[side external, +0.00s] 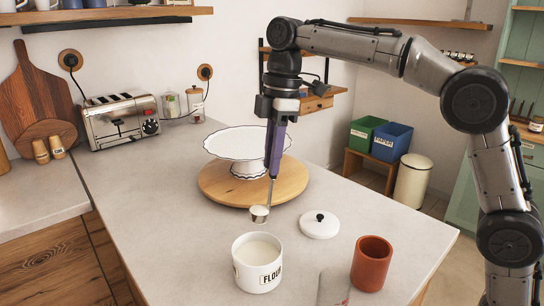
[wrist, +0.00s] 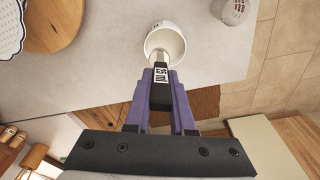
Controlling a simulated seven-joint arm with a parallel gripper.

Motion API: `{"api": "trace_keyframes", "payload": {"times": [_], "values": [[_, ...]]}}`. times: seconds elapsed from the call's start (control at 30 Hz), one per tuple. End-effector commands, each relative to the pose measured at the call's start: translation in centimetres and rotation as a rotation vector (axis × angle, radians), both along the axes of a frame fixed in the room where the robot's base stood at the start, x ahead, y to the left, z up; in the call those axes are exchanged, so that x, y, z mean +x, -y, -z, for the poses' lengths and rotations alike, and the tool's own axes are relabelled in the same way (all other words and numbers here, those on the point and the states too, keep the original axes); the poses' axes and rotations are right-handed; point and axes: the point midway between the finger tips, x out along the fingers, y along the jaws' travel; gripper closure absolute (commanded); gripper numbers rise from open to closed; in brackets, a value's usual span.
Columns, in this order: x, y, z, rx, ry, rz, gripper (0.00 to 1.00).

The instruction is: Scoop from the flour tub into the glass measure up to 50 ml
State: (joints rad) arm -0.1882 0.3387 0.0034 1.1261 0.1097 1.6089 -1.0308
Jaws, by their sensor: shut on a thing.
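The white flour tub (side external: 258,276) stands open near the front of the counter, with pale flour inside. My gripper (side external: 273,170) has purple fingers and is shut on the scoop's handle; the black labelled handle shows between the fingers in the wrist view (wrist: 160,97). The scoop's small metal cup (side external: 260,215) hangs upright above and just behind the tub, clear of its rim, with white flour in it. A greyish upright vessel (side external: 333,288) with a red mark, cut off by the bottom edge, may be the glass measure; I cannot tell its level.
The tub's white lid (side external: 319,226) lies to the right of the scoop. A terracotta cup (side external: 371,265) stands at the front right, near the counter edge. A white cake stand (side external: 248,150) on a round wooden board (side external: 218,190) is behind the scoop. The front left counter is clear.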

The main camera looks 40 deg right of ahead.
Motion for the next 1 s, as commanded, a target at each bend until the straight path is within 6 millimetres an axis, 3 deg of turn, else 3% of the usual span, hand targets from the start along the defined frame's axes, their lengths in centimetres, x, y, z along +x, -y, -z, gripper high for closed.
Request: {"api": "trace_keyframes", "payload": {"times": [0.47, 1.0], "values": [[-1.5, 0.5, 0.9, -0.017, -0.013, 0.819, 1.0], [-5.0, 0.5, 0.6, -0.018, -0.044, 1.717, 1.0]]}}
